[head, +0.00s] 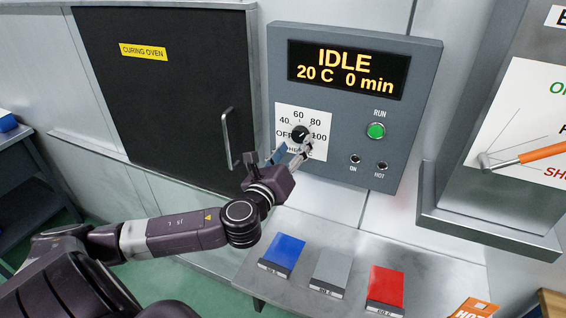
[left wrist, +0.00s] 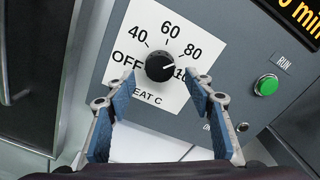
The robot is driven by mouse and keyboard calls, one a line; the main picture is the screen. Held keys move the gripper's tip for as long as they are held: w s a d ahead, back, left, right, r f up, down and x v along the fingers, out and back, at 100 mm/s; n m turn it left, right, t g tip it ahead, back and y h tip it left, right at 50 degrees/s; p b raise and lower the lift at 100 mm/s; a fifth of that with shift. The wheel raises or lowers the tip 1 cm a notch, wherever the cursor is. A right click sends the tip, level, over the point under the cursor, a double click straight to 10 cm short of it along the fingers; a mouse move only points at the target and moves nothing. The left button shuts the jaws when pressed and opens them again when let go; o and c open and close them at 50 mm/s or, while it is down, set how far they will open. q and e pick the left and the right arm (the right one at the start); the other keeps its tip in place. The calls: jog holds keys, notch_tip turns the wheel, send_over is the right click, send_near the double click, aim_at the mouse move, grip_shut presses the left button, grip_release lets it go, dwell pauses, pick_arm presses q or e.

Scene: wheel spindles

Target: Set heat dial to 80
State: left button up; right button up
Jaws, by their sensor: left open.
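The heat dial (head: 300,133) is a round black knob on a white scale plate marked OFF, 40, 60, 80 and 100. It also shows in the left wrist view (left wrist: 159,66), where its pale mark points right and slightly up, below the 80 and towards the partly covered 100. The display (head: 347,70) reads IDLE, 20 C, 0 min. My left gripper (head: 294,152) is open in front of the plate's lower part. In the left wrist view its blue-padded fingers stand apart below the knob, with nothing between them. My right gripper is out of view.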

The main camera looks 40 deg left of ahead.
pick_arm(q)
jog(key=v, duration=0.9)
jog(key=shift+s, duration=0.2)
jog(key=shift+f, duration=0.1)
